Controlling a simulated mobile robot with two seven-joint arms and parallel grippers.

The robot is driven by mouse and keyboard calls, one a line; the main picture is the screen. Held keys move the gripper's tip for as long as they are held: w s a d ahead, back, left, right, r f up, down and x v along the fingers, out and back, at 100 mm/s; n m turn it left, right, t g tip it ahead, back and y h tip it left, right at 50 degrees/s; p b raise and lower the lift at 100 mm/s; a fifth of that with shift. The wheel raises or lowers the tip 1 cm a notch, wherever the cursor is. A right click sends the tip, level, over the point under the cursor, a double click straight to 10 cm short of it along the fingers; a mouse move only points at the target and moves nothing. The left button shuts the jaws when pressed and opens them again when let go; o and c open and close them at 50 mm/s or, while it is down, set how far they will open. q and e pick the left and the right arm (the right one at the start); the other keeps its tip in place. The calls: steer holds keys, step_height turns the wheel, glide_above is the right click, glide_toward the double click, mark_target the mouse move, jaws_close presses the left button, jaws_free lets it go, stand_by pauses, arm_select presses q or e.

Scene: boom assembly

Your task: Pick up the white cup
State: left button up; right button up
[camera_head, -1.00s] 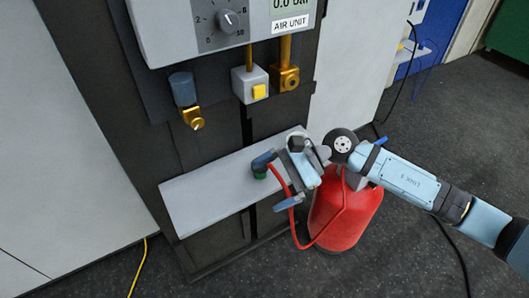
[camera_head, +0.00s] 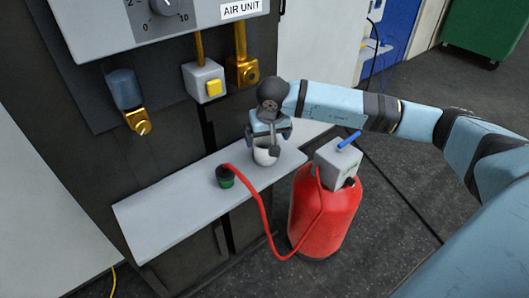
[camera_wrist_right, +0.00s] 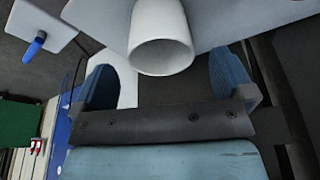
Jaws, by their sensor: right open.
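The white cup (camera_head: 265,156) stands upright on the grey shelf (camera_head: 175,208), near its right end. In the head view my right gripper (camera_head: 268,133) is right above the cup and covers part of its top. In the right wrist view the cup (camera_wrist_right: 162,35) shows its open, empty-looking mouth towards the camera. The two blue fingers of my right gripper (camera_wrist_right: 166,78) are spread wide, one on each side of the cup, with clear gaps. The fingers hold nothing. My left gripper is not in view.
The air unit panel (camera_head: 170,20) with brass fittings is above.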

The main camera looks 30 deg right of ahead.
mark_target(265, 146)
steer(key=shift+w+x, duration=0.1)
steer(key=shift+x, duration=1.45)
steer(key=shift+w+x, duration=0.15)
steer(key=shift+x, duration=1.4)
steer(key=shift+d, duration=0.1)
steer(key=shift+c, duration=0.5)
steer(key=c, duration=0.8)
